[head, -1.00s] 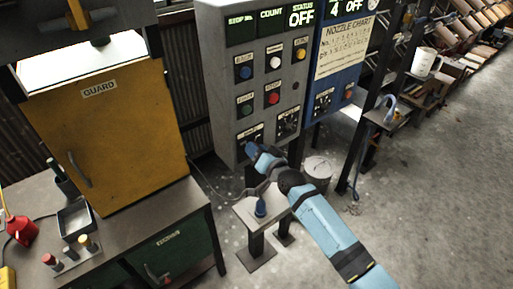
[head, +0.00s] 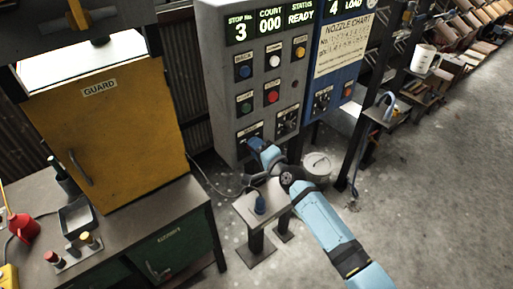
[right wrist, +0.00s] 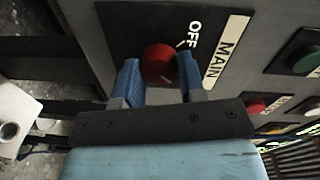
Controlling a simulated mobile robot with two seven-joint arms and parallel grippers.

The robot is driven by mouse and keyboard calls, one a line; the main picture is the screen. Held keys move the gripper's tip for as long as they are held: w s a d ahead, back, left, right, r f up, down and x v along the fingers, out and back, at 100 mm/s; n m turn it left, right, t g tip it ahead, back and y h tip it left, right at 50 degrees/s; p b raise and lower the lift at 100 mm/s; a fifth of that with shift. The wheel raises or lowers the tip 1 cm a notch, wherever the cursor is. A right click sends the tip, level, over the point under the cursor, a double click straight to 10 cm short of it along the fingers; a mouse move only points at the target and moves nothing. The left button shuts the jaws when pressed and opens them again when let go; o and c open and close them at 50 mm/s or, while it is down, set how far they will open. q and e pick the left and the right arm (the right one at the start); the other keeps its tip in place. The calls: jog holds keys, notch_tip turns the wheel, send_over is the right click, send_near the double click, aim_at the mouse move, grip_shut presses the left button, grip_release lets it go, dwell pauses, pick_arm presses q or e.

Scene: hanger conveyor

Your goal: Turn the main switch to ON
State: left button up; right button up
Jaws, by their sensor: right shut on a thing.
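The main switch (right wrist: 159,64) is a round red knob on a dark plate marked MAIN and OFF in the right wrist view. My right gripper (right wrist: 160,80) is shut on the knob, one blue finger on each side. In the head view my right gripper (head: 256,146) reaches the lower left of the grey control panel (head: 215,70) and hides the knob. The panel's displays (head: 270,24) are lit and read STOP No. 3, COUNT 000 and STATUS READY. The ON mark is not visible. My left gripper is not in view.
Coloured buttons (head: 272,96) and a black dial (head: 287,121) sit close to the switch. A blue nozzle cabinet (head: 340,60) stands to the right. A small stand (head: 247,212) is below my right arm. A yellow guard (head: 105,130) is at left. The right floor is clear.

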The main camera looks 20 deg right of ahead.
dwell(0.5)
jog(key=o, duration=0.9)
jog(key=shift+o, duration=0.2)
jog(key=b+v, duration=0.1)
jog(key=v, duration=1.2)
jog(key=shift+s+b, duration=0.35)
jog(key=shift+b, duration=0.05)
jog(key=shift+d, duration=0.1)
jog(key=s+a+f+n+g+h, duration=0.1)
jog(key=s+a+f+n+g, duration=0.1)
jog(key=s+f+n, duration=0.5)
jog(key=s+a+f+n+g+h, duration=0.1)
jog(key=s+f+n, duration=0.6)
jog(key=s, duration=0.8)
notch_tip(320, 180, down, 3)
jog(key=shift+a+n+g+h+p, duration=0.35)
jog(key=shift+a+g, duration=0.35)
jog(key=shift+g, duration=0.5)
